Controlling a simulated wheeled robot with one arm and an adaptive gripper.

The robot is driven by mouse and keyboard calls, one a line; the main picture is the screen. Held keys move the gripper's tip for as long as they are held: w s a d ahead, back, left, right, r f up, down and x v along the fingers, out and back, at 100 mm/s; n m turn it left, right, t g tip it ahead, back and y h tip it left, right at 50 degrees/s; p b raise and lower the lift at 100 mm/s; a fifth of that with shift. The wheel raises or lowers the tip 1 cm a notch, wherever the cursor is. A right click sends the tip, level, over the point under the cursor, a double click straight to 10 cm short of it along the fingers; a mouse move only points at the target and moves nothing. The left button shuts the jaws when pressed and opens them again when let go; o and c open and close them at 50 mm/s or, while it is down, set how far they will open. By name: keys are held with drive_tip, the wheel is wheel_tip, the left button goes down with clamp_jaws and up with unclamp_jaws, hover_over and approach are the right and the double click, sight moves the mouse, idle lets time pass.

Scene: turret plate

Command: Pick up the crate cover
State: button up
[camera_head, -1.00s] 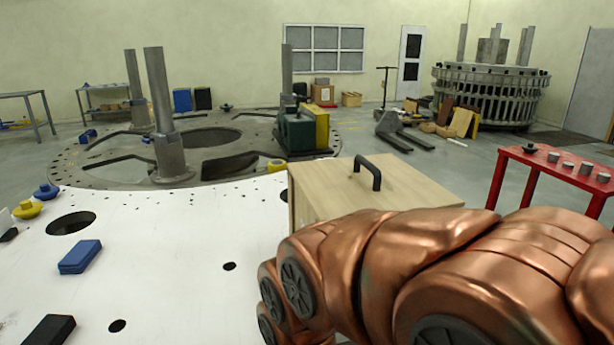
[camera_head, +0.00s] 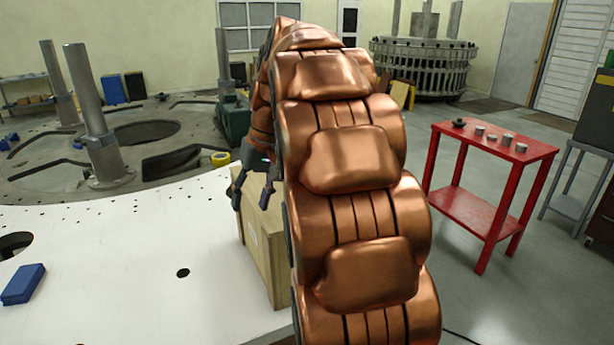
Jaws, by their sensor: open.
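The wooden crate (camera_head: 264,255) stands at the right edge of the white plate, with its left side showing. In the earlier frame its cover is a light wood lid with a black bar handle on top. Now my copper-coloured arm hides the handle and most or all of the cover. My gripper (camera_head: 251,199) is open and points down, its dark fingers by the crate's upper left part in the picture. I see nothing between the fingers. I cannot tell how high above the cover it is, or whether it touches.
The white plate (camera_head: 130,260) carries a blue block (camera_head: 23,284) at left and has dark holes. A red table (camera_head: 490,150) with small metal parts stands to the right. Tall grey posts (camera_head: 95,110) rise at left. Open floor lies between my arm and the red table.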

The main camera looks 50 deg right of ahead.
drive_tip(key=shift+t, duration=0.6)
drive_tip(key=w+d+r, duration=0.1)
drive_tip(key=d, duration=0.2)
drive_tip(key=d+r, duration=0.1)
drive_tip(key=d, duration=0.2)
drive_tip(key=w+d+r, duration=0.1)
drive_tip(key=d, duration=0.3)
drive_tip(key=shift+w+r, duration=0.15)
drive_tip(key=shift+w, duration=0.15)
drive_tip(key=s+d+r+t, duration=0.1)
drive_tip(key=d+r, duration=0.2)
drive_tip(key=d, duration=0.9)
drive_tip(key=shift+s+b+x, duration=0.15)
drive_tip(key=shift+b+x, duration=0.5)
drive_tip(key=shift+x, duration=0.45)
drive_tip(key=shift+s+b+x, duration=0.15)
drive_tip(key=shift+b+x, duration=0.45)
drive_tip(key=shift+x, duration=0.55)
drive_tip(key=shift+w+a+f+h+p, duration=0.1)
drive_tip(key=shift+w+a+h+p, duration=0.05)
drive_tip(key=shift+h+p, duration=0.2)
drive_tip(key=shift+p+x, duration=0.5)
drive_tip(key=shift+x, duration=1.2)
drive_tip(key=shift+a, duration=0.1)
drive_tip(key=shift+c, duration=0.3)
clamp_jaws()
